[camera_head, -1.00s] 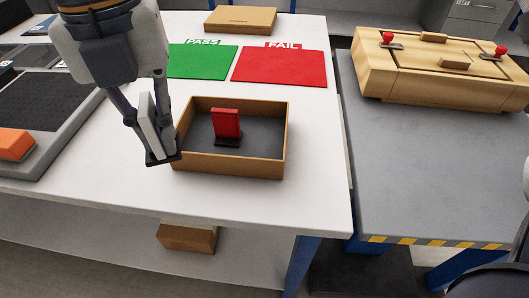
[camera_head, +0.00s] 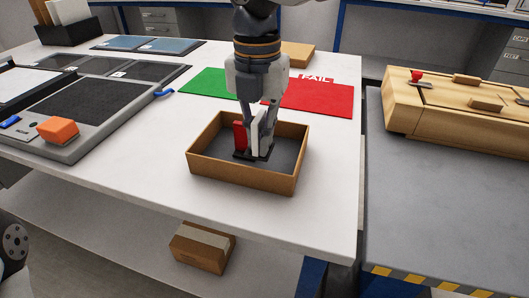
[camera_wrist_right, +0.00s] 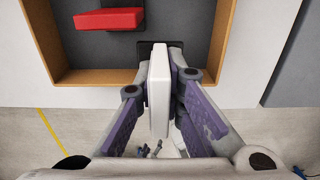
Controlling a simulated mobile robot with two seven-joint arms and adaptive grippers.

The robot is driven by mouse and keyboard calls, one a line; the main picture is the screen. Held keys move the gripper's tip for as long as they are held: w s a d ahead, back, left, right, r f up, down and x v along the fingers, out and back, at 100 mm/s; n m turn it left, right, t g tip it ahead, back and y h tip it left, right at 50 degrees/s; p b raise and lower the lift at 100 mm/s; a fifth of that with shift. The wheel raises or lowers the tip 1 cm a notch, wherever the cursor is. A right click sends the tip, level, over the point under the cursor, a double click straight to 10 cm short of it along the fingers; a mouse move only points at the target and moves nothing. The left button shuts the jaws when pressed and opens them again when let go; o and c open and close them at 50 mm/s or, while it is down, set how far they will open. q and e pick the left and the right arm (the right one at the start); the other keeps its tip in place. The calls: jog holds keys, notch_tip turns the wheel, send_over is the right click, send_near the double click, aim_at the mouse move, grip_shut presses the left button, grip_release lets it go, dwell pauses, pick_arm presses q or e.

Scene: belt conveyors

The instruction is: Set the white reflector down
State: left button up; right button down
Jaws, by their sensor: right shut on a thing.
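The white reflector (camera_head: 256,132) is a thin upright white plate on a dark foot. My right gripper (camera_head: 263,142) is shut on it and points down over the wooden tray (camera_head: 240,184). The plate also shows between the fingers in the right wrist view (camera_wrist_right: 159,92). A red reflector (camera_head: 240,136) stands in the tray, just left of the white one in the head view; it shows at the top left of the wrist view (camera_wrist_right: 108,19). I cannot tell whether the white reflector's foot touches the tray floor. My left gripper is out of view.
A green PASS mat (camera_head: 214,82) and a red FAIL mat (camera_head: 318,97) lie behind the tray. An orange block (camera_head: 58,129) sits on a grey device at left. A wooden fixture (camera_head: 450,115) stands on the grey bench at right. The white table is clear in front.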

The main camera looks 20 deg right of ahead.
aim_at(265, 167)
jog(key=f, duration=0.1)
jog(key=d+f, duration=0.1)
jog(key=f, duration=0.1)
jog(key=w+f, duration=0.1)
jog(key=f, duration=0.1)
jog(key=shift+d, duration=0.25)
jog(key=c, duration=1.7)
grip_release()
jog(key=shift+f, duration=0.15)
notch_tip(265, 167, up, 12)
jog(key=shift+r+p, duration=0.2)
jog(key=shift+p, duration=0.1)
